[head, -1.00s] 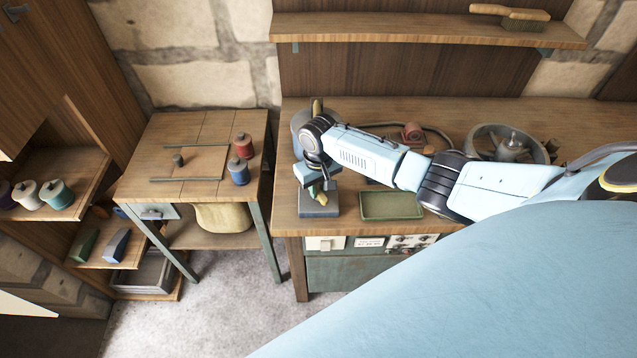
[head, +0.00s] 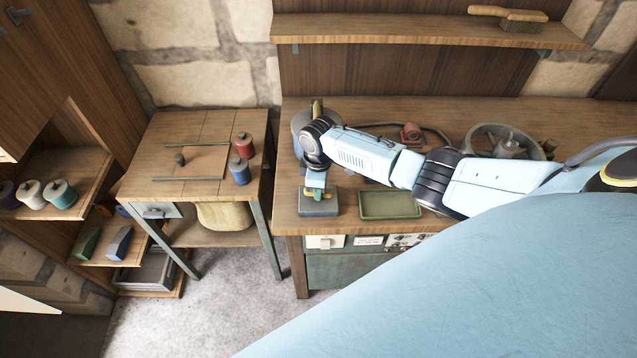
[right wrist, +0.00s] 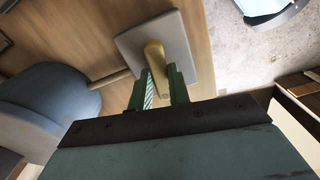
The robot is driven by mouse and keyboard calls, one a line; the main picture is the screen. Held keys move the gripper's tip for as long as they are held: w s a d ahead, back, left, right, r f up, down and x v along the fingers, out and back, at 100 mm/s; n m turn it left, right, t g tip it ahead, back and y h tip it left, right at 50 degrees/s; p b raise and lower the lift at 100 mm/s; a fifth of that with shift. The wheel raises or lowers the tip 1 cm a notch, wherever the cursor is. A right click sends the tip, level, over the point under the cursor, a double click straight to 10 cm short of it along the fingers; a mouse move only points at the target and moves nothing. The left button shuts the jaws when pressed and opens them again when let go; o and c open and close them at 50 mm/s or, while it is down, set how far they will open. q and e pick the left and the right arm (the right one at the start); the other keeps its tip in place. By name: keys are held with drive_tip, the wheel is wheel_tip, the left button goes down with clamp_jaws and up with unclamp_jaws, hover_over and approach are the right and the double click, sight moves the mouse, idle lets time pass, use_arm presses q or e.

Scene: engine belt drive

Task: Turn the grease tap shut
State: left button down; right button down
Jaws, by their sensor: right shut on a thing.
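The grease tap's brass-coloured handle (right wrist: 154,54) stands over a square grey block (right wrist: 132,42) in the right wrist view. A thin pipe runs from the block's side towards a large blue-grey drum (right wrist: 52,92). My right gripper (right wrist: 161,74) has its green fingers on both sides of the handle and is shut on it. In the head view my right gripper (head: 317,192) is just above the block (head: 318,207), at the bench's front left. The drum (head: 299,122) is partly behind my wrist there. The handle's exact angle is hard to tell. My left gripper is out of view.
A green tray (head: 390,205) lies right of the block. A round housing (head: 478,138) stands farther right on the bench. A small side table (head: 135,180) with red (head: 244,144) and blue (head: 240,172) spools is left, across a gap.

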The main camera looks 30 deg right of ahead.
drive_tip(key=shift+n, duration=0.8)
drive_tip(key=c, duration=1.3)
unclamp_jaws()
